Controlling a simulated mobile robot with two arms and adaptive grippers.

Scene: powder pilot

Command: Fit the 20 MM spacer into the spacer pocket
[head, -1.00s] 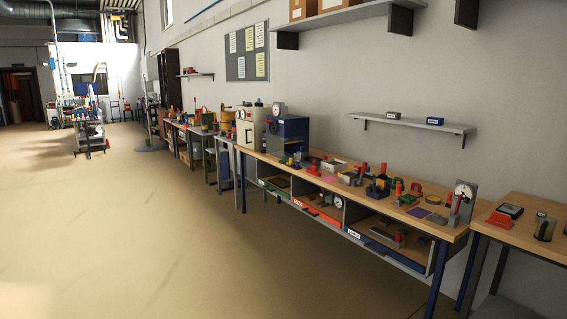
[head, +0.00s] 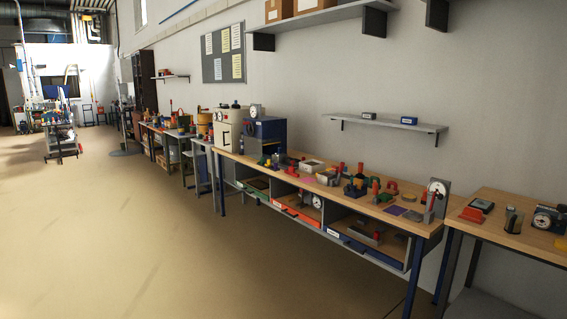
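Neither of my grippers is in view. Two small blocks with pale labels sit on the wall shelf: a dark grey block (head: 369,115) and a blue block (head: 408,120). The labels are too small to read, so I cannot tell whether either is the 20 MM spacer. The long wooden workbench (head: 335,192) carries several small tools and fixtures. A grey stand with a round dial gauge (head: 437,188) is at its right end. I cannot make out the spacer pocket.
Open compartments with coloured fronts hang under the workbench. A second table (head: 490,228) on the right holds a red item (head: 472,214) and another gauge (head: 545,217). A wall shelf (head: 385,124) hangs above the workbench. The floor (head: 150,230) is clear at left and in front.

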